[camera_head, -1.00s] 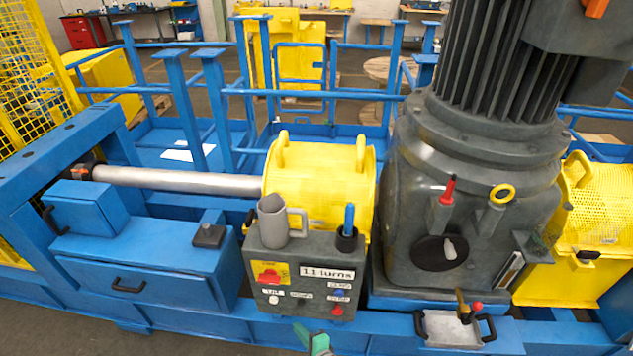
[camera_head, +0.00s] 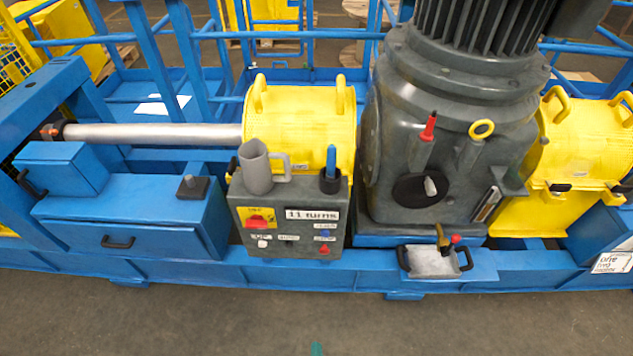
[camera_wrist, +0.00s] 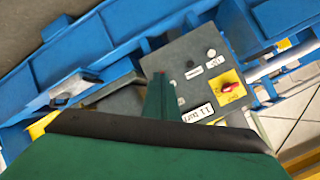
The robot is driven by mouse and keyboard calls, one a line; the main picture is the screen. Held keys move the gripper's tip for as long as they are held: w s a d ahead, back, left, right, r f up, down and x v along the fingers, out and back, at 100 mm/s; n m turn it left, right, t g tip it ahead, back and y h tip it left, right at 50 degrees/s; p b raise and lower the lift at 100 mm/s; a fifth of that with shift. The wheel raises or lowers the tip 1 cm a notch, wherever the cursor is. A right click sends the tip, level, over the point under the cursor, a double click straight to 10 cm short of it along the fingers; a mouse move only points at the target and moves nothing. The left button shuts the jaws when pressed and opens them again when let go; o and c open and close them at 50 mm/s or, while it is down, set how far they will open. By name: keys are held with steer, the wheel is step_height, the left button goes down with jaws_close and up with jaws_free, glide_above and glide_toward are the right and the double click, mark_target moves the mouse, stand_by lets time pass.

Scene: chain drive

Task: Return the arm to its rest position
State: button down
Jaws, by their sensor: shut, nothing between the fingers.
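My gripper (camera_wrist: 160,98) shows in the wrist view as green fingers, shut with nothing held. In the head view only a small green tip of it (camera_head: 317,348) shows at the bottom edge, over the floor in front of the blue frame. The grey control box (camera_head: 290,218) with its "11 turns" label stands beyond it, apart from it in the head view. In the wrist view the control box (camera_wrist: 185,58) appears tilted, with its red switch on a yellow plate (camera_wrist: 229,87). The rest of my arm is out of the head view.
A grey mug (camera_head: 257,167) and a dark cup with a blue-handled tool (camera_head: 330,172) stand on the control box. A large grey gearbox (camera_head: 425,130) stands to its right, with a small tray (camera_head: 430,262) low in front. The foreground floor (camera_head: 160,320) is clear.

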steer(key=s+r+n+t, duration=0.1)
steer(key=s+r+n, duration=0.2)
steer(key=r, duration=0.7)
steer(key=s+r+n+t, duration=0.2)
steer(key=s+r+n, duration=0.2)
steer(key=s+r, duration=0.3)
step_height(320, 180, up, 4)
steer(key=shift+s+h, duration=0.25)
steer(key=shift+h, duration=0.05)
steer(key=shift+w, duration=0.15)
stand_by(4.1)
